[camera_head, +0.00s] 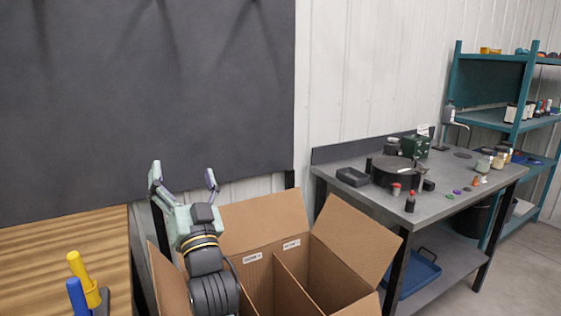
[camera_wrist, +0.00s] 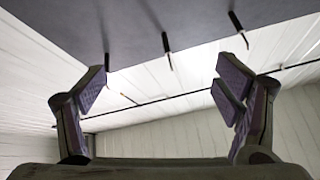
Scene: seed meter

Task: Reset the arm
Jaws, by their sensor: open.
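My gripper (camera_head: 183,180) is raised upright in the head view, with its fingers pointing up and spread apart. It is in front of the dark wall panel and above the left part of the open cardboard box. In the wrist view my gripper (camera_wrist: 163,105) shows two purple-padded fingers wide apart with nothing between them. The wrist camera looks up toward the white ceiling and the dark panel (camera_wrist: 150,30). My arm hides part of the box.
An open cardboard box (camera_head: 346,236) with a divider and labels stands below. To the right is a grey table (camera_head: 450,205) with a round dark device (camera_head: 396,172) and small items. Teal shelves (camera_head: 490,117) stand behind. Yellow and blue handles (camera_head: 83,280) are at lower left.

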